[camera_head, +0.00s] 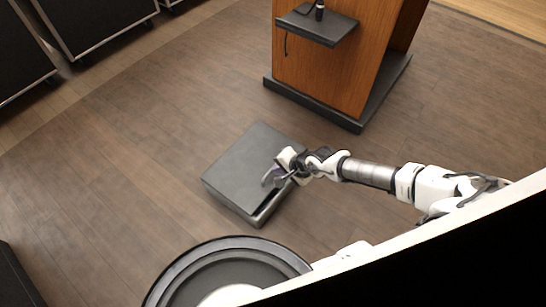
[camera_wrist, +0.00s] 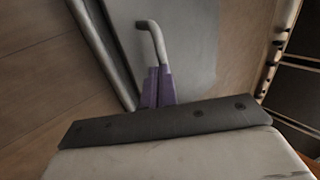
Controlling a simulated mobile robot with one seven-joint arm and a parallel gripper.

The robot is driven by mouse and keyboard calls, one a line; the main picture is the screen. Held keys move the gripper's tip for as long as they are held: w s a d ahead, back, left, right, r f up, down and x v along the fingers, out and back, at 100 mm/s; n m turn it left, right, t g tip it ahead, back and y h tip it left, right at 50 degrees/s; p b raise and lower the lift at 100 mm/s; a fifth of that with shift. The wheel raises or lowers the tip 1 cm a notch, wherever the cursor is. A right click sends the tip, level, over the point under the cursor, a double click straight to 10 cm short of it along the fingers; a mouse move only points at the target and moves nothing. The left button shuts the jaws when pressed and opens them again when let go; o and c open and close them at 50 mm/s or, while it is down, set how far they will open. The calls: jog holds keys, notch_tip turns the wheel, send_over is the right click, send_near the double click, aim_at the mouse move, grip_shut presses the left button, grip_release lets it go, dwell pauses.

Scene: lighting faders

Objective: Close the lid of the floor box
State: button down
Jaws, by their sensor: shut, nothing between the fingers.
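The floor box (camera_head: 214,196) is a low grey box on the wooden floor in the middle of the head view. Its flat grey lid (camera_head: 245,160) lies over the top, with a narrow dark gap under its edge on the near right side. The lid's surface also shows in the wrist view (camera_wrist: 195,45), with the box edge running along its left. My gripper (camera_head: 268,181) is shut and empty over the near right part of the lid. Its purple fingers with a bent grey tip show in the wrist view (camera_wrist: 153,45). I cannot tell whether the tip touches the lid.
A wooden lectern (camera_head: 335,50) with a dark base and a small shelf (camera_head: 318,26) stands behind the box. Dark panels (camera_head: 95,22) stand at the top left. A round dark-rimmed object (camera_head: 225,245) is at the bottom. The floor left of the box is clear.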

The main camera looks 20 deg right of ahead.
jog(key=shift+s+d+f, duration=0.1)
jog(key=shift+s+f, duration=0.05)
jog(key=shift+f, duration=0.35)
jog(key=shift+s+f, duration=0.1)
jog(key=shift+f, duration=0.05)
